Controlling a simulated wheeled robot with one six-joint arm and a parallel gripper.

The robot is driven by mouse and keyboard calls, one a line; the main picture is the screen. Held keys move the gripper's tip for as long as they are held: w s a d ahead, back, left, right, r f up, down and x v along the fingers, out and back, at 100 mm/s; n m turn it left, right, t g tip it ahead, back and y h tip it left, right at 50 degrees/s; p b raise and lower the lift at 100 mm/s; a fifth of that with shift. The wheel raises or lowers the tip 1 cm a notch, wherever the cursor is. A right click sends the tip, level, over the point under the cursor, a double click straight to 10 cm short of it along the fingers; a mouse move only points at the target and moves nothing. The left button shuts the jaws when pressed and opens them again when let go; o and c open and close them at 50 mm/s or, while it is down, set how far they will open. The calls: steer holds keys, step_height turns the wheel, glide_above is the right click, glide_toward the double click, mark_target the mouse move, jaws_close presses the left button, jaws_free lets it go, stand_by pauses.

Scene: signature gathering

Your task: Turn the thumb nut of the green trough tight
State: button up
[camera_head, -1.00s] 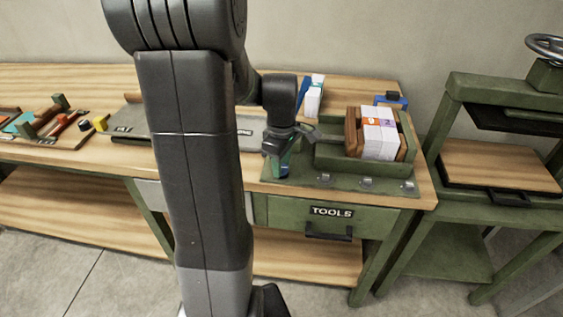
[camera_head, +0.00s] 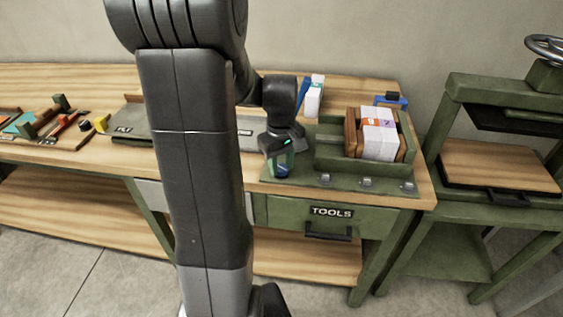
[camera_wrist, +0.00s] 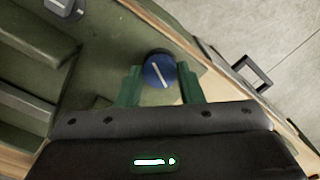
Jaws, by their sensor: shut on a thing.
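The green trough (camera_head: 345,167) stands at the right end of the workbench and holds white paper sections (camera_head: 380,142) beside brown boards. The thumb nut (camera_wrist: 158,69) is a round blue knob with a white line across its top. In the wrist view the line slants from upper left to lower right. My gripper (camera_wrist: 160,84) has its two green fingers on either side of the nut and is shut on it. In the head view my gripper (camera_head: 279,163) points down at the trough's left front corner and mostly hides the nut.
Small metal clips (camera_head: 366,183) line the trough's front base. A blue clamp (camera_head: 391,100) and an upright blue-and-white stack (camera_head: 314,98) stand behind. A drawer marked TOOLS (camera_head: 331,212) is below. A green press (camera_head: 500,165) stands at the right.

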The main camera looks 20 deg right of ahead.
mark_target(281, 167)
steer(key=m, duration=0.6)
steer(key=shift+m, duration=0.3)
steer(key=m, duration=0.5)
steer(key=shift+r+m, duration=0.1)
steer(key=shift+m, duration=0.2)
steer(key=o, duration=1)
step_height(281, 167, up, 14)
steer(key=shift+p, duration=0.35)
steer(key=shift+f, duration=0.2)
step_height(281, 167, down, 14)
steer(key=shift+r, duration=0.1)
stand_by(0.3)
